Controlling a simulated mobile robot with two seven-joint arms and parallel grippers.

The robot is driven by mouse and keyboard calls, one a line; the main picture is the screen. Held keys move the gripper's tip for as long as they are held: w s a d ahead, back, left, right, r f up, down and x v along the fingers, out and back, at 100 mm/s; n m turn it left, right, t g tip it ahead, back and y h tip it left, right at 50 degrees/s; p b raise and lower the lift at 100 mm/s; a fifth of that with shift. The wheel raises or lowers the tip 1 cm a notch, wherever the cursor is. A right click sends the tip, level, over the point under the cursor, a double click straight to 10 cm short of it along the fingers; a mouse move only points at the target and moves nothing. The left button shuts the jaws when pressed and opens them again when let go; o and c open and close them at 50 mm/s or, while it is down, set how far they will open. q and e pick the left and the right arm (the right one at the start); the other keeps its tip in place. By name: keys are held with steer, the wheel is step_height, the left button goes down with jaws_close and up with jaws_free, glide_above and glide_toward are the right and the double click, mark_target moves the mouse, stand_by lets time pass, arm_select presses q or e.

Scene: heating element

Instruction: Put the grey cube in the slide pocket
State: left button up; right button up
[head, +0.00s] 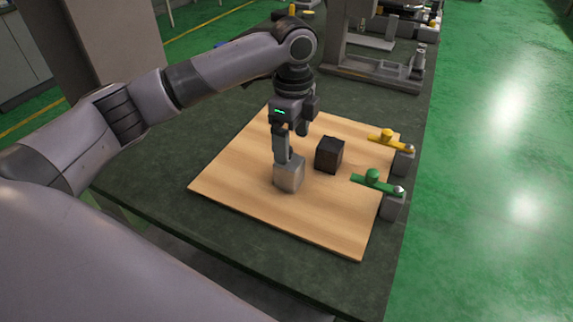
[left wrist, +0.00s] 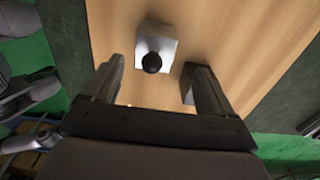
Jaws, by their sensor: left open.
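The grey cube (head: 290,175) sits on the wooden board in the head view. In the left wrist view the cube (left wrist: 168,42) shows a dark round spot, hole or knob, on the side facing the camera. My left gripper (head: 292,143) points down at the grey cube; one finger overlaps it in the head view. In the left wrist view its two fingers (left wrist: 158,70) stand wide apart with nothing held between them. I cannot tell whether a finger touches the cube. I cannot make out the slide pocket for certain. My right gripper is not in view.
A black block (head: 329,155) stands close right of the grey cube. A yellow-handled clamp (head: 388,138) and a green-handled clamp (head: 373,180) stand at the right edge of the board (head: 320,227). A grey machine frame (head: 372,72) stands farther back. The board's front is clear.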

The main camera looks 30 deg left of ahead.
mark_target(289, 172)
arm_select(q)
steer(key=f, duration=0.6)
steer(key=shift+s+f, duration=0.35)
steer(key=shift+s, duration=0.05)
steer(key=c, duration=1.4)
steer(key=shift+r, duration=0.1)
steer(key=shift+c, duration=0.8)
steer(key=shift+r, duration=0.15)
